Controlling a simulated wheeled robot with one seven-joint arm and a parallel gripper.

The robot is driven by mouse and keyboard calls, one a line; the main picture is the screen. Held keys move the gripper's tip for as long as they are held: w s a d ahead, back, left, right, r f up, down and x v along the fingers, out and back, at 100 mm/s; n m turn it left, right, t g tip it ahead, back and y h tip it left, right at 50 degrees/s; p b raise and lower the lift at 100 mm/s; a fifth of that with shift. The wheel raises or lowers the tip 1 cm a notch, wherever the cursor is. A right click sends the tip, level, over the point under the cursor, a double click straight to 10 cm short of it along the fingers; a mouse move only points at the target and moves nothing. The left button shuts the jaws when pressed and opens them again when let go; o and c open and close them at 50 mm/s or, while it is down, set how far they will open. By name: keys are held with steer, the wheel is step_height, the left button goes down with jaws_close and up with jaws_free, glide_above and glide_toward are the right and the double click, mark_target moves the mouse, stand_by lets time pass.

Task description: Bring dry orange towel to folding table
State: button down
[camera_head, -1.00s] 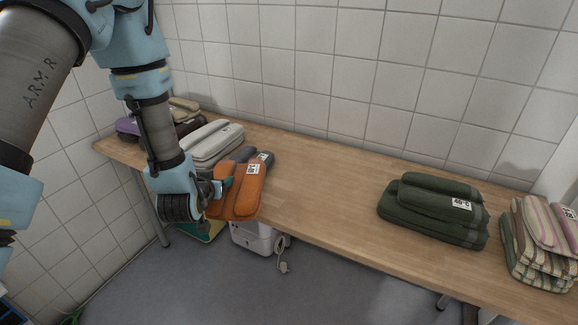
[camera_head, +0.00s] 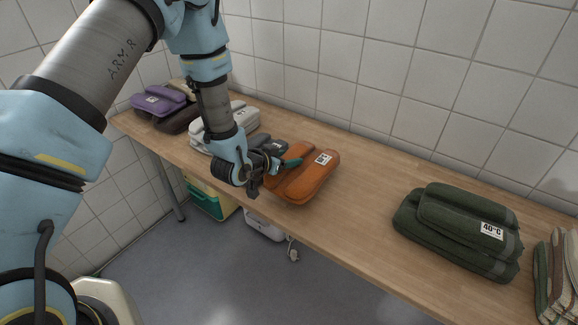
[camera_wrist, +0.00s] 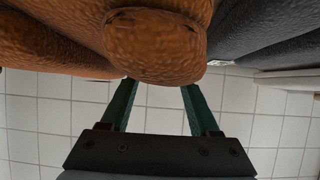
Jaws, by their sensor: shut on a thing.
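The orange towel (camera_head: 309,182) is a folded bundle with a white label, at the table's front edge in the head view. My gripper (camera_head: 285,164) is at its left end, with its green fingers shut on the towel. In the wrist view, the orange towel (camera_wrist: 155,45) fills the top, its rounded end between the fingers (camera_wrist: 158,95). The wooden table (camera_head: 350,223) runs along the tiled wall. I cannot tell whether the towel rests on the table or is just above it.
A dark grey towel (camera_head: 272,146) lies just behind the orange one. White (camera_head: 243,117) and purple (camera_head: 163,99) towels lie farther left. A green stack (camera_head: 458,229) and a striped stack (camera_head: 562,270) are at right. The tabletop between orange and green is clear.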

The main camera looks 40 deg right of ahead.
steer(key=shift+f+p, duration=0.55)
steer(key=shift+f, duration=1.65)
steer(key=shift+c, duration=0.6)
jaws_free()
steer(key=shift+a, duration=0.1)
steer(key=b+v, duration=0.3)
steer(key=v, duration=0.9)
steer(key=shift+w, duration=0.15)
